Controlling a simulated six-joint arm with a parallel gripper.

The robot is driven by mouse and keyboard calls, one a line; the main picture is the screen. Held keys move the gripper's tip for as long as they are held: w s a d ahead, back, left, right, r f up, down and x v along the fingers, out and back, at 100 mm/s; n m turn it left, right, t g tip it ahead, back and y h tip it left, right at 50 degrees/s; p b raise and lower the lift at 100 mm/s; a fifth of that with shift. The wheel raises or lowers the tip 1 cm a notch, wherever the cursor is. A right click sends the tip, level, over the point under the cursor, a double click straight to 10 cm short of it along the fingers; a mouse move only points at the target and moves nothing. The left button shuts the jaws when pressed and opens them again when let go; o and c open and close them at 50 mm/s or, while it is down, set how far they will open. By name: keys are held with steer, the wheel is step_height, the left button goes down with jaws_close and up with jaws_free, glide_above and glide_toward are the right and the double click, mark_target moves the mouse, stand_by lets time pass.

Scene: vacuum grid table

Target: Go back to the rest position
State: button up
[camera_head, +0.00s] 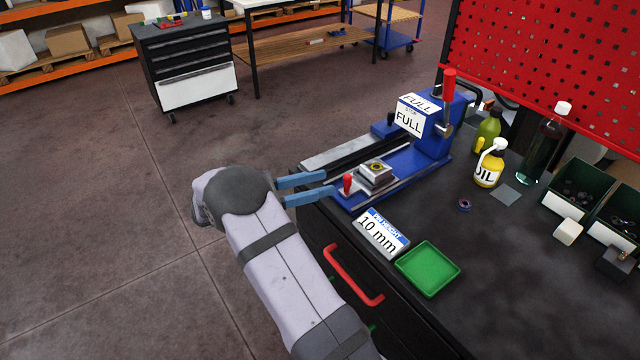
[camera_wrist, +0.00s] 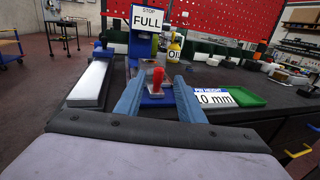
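My gripper (camera_head: 329,184) is at the front left edge of the workbench, level with a blue vise-like fixture (camera_head: 408,160). Its two blue fingers are apart with nothing between them in the head view. The fingertips point at a red-knobbed lever (camera_head: 348,184) on the fixture and stop just short of it. In the wrist view the red knob (camera_wrist: 158,78) shows between and beyond the fingers (camera_wrist: 160,90). A metal block (camera_head: 375,175) with a yellow-rimmed hole sits on the fixture. A "FULL" sign (camera_head: 409,122) is on its upright part.
A "10 mm" sign (camera_head: 380,234) and a green tray (camera_head: 428,269) lie near the bench's front edge. A red pegboard (camera_head: 560,60) rises at the back. Open floor (camera_head: 100,200) lies left.

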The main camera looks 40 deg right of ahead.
steer(key=s+a+f+m+y+p, duration=0.2)
steer(key=s+a+m+y+p, duration=0.4)
steer(key=s+y, duration=0.55)
steer(key=s+a+m+t+y+p, duration=0.1)
steer(key=s+a+m+t+y, duration=0.15)
steer(key=s+a+m, duration=0.4)
steer(key=s+a+m+t+y+p, duration=0.1)
steer(key=a+m+t+y+p, duration=0.15)
steer(key=a, duration=0.65)
steer(key=shift+y, duration=0.45)
step_height(320, 180, down, 5)
steer(key=b, duration=0.6)
steer(key=shift+r, duration=0.1)
steer(key=shift+r, duration=0.1)
